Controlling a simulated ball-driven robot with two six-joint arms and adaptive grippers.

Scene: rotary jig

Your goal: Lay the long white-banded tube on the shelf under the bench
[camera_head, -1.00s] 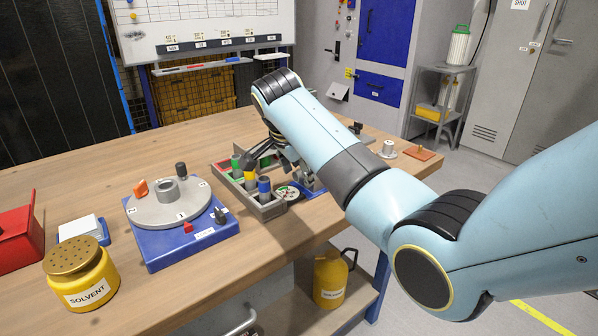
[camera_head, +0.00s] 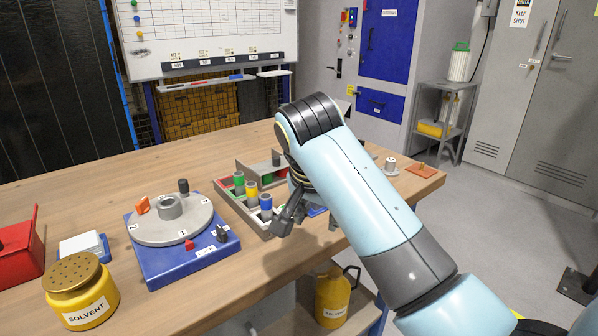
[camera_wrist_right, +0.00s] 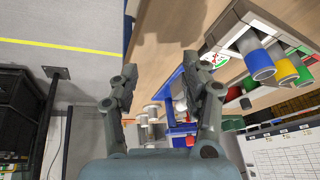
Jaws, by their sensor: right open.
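My right gripper (camera_head: 287,216) is at the right near edge of the grey sorting tray (camera_head: 228,203), partly hidden by my arm. In the wrist view my right gripper (camera_wrist_right: 160,66) is open with nothing between its fingers. The blue tube also shows in the wrist view (camera_wrist_right: 258,62). I cannot make out which, if any, is the long white-banded tube. The shelf under the bench (camera_head: 364,312) is partly visible. My left gripper is out of view.
A blue rotary jig (camera_head: 165,265) with a grey disc stands left of the tray. A yellow solvent jar (camera_head: 80,290) and red box (camera_head: 18,250) are at the left. A yellow can (camera_head: 332,298) takes up part of the shelf. The bench's middle back is clear.

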